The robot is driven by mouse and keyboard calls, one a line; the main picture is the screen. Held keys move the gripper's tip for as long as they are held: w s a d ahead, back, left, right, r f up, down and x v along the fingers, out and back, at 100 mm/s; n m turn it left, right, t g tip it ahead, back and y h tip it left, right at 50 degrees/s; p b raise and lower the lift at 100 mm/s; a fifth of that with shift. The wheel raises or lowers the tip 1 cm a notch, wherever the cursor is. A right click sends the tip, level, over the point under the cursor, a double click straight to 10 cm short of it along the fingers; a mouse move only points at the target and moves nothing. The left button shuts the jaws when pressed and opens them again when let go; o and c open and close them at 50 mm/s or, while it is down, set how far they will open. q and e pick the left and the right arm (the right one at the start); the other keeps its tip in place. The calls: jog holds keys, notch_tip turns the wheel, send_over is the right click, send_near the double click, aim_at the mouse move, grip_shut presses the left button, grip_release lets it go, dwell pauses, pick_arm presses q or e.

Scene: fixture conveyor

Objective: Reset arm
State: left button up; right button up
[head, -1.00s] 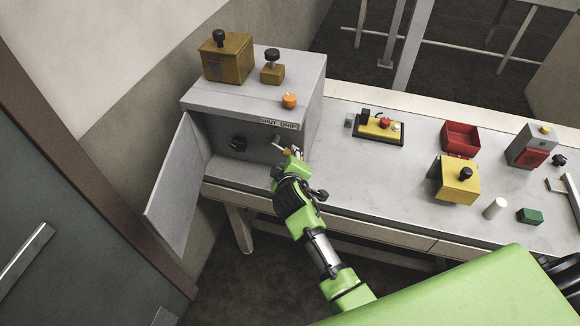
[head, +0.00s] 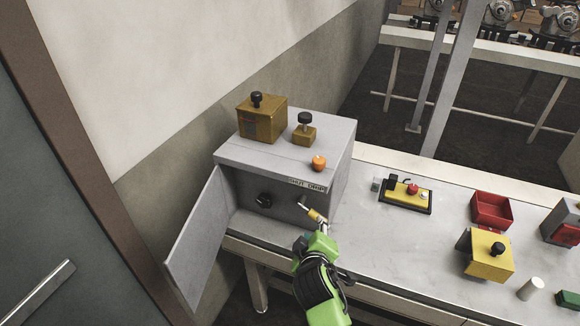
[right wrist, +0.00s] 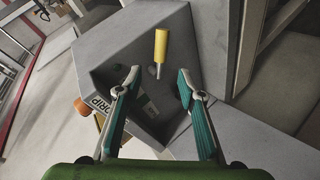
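The grey control box (head: 250,163) stands on the left end of the bench with its front door open to the left. A lever with a yellow handle (head: 316,215) on a metal shaft sticks out of its open front. My green right gripper (head: 322,229) is just in front of the lever. In the right wrist view, the gripper (right wrist: 158,82) is open, its fingers apart with nothing between the tips. The yellow handle (right wrist: 161,45) is beyond the fingertips, roughly between them in the picture; no contact shows. My left gripper is in neither current view.
The open door (head: 198,240) hangs left of the box. A black knob (head: 263,201) sits inside. Brown button boxes (head: 262,120) and an orange button (head: 319,163) are on top. A yellow panel (head: 405,195), red bin (head: 491,210) and yellow box (head: 487,256) stand rightward on the bench.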

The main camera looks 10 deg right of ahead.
jog(key=shift+f, duration=0.1)
jog(key=s+a+f+g+y+b, duration=0.15)
jog(key=s+f, duration=0.35)
jog(key=f, duration=0.6)
jog(key=s+f+g+y, duration=0.15)
jog(key=s+f, duration=0.35)
jog(key=f, duration=0.5)
jog(key=s+a+f+g+b, duration=0.15)
jog(key=s+f, duration=0.35)
jog(key=f, duration=0.6)
jog(key=s+d+f+m+g, duration=0.2)
jog(key=s+f, duration=0.5)
jog(key=s, duration=0.4)
jog(key=s+d+f+m+g+b, duration=0.1)
jog(key=s+d+f+g, duration=0.1)
jog(key=s+d+f, duration=0.2)
jog(key=s+d+f+m+g+b, duration=0.1)
jog(key=s+d+f+m+g, duration=0.1)
jog(key=s+f, duration=0.8)
jog(key=s+d, duration=0.1)
jog(key=s, duration=0.8)
jog(key=shift+d+m, duration=0.2)
jog(key=shift+m, duration=0.1)
